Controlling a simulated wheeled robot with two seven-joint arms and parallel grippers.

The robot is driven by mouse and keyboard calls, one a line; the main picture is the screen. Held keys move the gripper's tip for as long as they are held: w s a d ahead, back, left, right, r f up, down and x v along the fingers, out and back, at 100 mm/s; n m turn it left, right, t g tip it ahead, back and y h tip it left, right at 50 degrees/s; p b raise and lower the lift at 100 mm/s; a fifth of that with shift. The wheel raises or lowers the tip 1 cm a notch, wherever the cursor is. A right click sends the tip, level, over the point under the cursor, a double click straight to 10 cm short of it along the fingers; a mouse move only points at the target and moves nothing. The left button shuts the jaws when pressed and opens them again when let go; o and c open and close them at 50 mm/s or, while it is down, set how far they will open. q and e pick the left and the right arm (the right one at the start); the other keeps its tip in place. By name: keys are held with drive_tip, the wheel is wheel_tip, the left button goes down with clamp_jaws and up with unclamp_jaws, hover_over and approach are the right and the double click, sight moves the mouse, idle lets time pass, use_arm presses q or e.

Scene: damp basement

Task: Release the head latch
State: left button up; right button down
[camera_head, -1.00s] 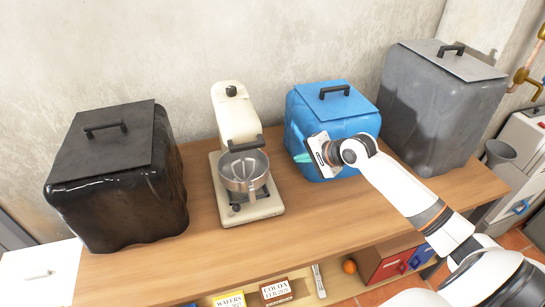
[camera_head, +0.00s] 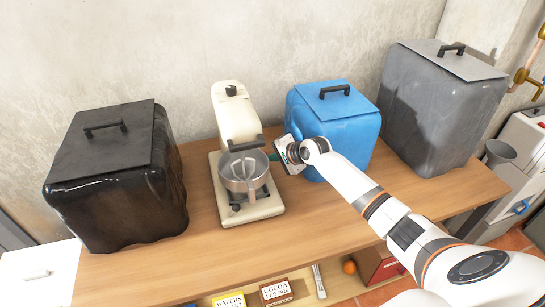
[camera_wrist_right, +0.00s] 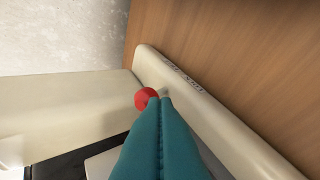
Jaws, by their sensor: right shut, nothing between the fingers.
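The cream stand mixer (camera_head: 235,118) stands on the wooden bench with its steel bowl (camera_head: 243,178) under the head. A black knob (camera_head: 231,91) sits on top. My right gripper (camera_head: 272,157) is shut and empty at the mixer's right side, level with the bowl. In the right wrist view its teal fingertips (camera_wrist_right: 160,102) are pressed together right by a small red knob (camera_wrist_right: 146,98) on a short pale stem, on the mixer's side near its base (camera_wrist_right: 200,105). I cannot tell whether they touch it. The red knob is hidden in the head view. My left gripper is out of view.
A blue lidded bin (camera_head: 345,130) stands close behind my right arm. A grey bin (camera_head: 440,105) is at the right and a black bin (camera_head: 115,185) at the left. The bench front (camera_head: 310,225) is clear. A shelf below holds several boxes.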

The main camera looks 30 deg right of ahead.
drive_tip(key=shift+w, duration=0.3)
drive_tip(key=w+p, duration=0.1)
drive_tip(key=r, duration=0.1)
drive_tip(key=w+p, duration=0.1)
drive_tip(key=shift+w+d+r+p, duration=0.25)
drive_tip(key=shift+w+p, duration=0.05)
drive_tip(key=shift+r, duration=0.15)
drive_tip(key=shift+r+p, duration=0.7)
drive_tip(key=shift+p, duration=0.3)
